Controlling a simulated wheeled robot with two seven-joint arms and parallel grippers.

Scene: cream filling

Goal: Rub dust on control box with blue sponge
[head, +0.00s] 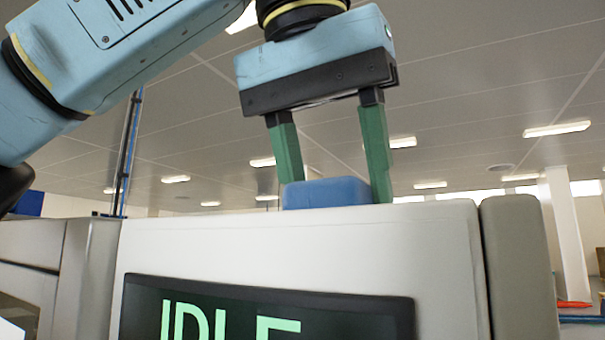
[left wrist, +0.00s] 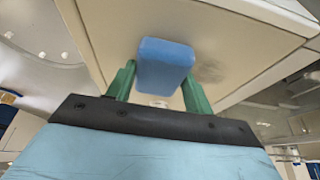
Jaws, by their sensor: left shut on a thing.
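The blue sponge (head: 327,193) is at the top of the control box (head: 300,240), a pale cabinet with a dark screen reading "IDLE". My left gripper (head: 335,195) comes down from above with its green fingers on either side of the sponge, shut on it. In the left wrist view the sponge (left wrist: 164,64) sits between the fingers against the pale top of the box (left wrist: 240,40). A grey dust smudge (left wrist: 208,72) shows on that top just right of the sponge. The sponge's lower edge is hidden behind the box's front edge in the head view. My right gripper is not in view.
A grey rounded side panel (head: 518,265) borders the box on the right. More pale casing (head: 85,265) stands to the left. A white pillar (head: 567,235) is in the background at right. The space above the box is open.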

